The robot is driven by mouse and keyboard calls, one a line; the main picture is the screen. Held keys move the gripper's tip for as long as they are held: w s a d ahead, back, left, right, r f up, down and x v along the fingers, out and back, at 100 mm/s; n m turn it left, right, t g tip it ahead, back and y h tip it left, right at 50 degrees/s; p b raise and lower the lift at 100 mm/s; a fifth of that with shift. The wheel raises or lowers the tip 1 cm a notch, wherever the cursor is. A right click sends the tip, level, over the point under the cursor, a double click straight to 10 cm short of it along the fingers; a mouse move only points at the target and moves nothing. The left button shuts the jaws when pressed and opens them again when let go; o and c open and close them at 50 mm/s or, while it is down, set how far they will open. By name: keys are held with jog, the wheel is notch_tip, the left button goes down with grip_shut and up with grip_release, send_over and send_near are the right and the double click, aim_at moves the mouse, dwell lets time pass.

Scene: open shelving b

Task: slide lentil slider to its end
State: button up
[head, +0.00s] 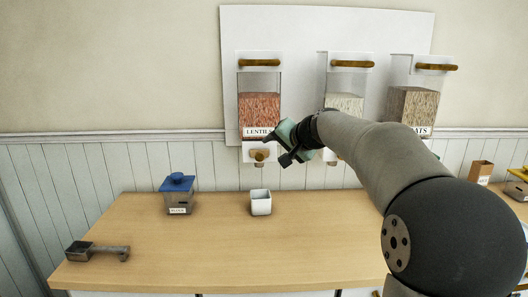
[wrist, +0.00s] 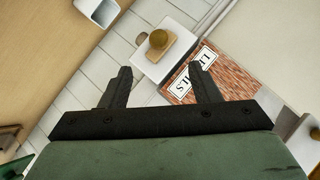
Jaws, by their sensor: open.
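The lentil dispenser (head: 259,108) hangs on the white wall panel, filled with red-brown lentils behind a "LENTILS" label. Below it is the white lentil slider (head: 249,147) with a round brass knob (head: 258,156). My gripper (head: 278,148) is just right of the knob in the head view and partly overlaps the dispenser's lower right edge. In the wrist view my gripper (wrist: 160,70) is open and empty, its fingers apart. The knob (wrist: 158,39) shows beyond the fingertips, roughly centred between them, with a gap. The slider plate (wrist: 172,50) surrounds it.
A white cup (head: 261,204) stands on the wooden counter (head: 225,250) below the dispenser. A blue-lidded jar (head: 179,199) and a dark metal scoop (head: 97,251) are left of it. Two more dispensers, one with pale grain (head: 344,103) and one labelled oats (head: 413,103), hang to the right.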

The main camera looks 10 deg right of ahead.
aim_at(263, 155)
jog(key=p+x, duration=0.2)
jog(key=x, duration=0.7)
jog(key=shift+w+a+f, duration=0.1)
jog(key=shift+w+f, duration=0.1)
jog(key=shift+w, duration=0.1)
jog(key=c, duration=0.9)
jog(key=shift+s, duration=0.1)
jog(key=shift+c, duration=1)
jog(key=shift+s+b, duration=0.15)
jog(key=shift+b, duration=0.15)
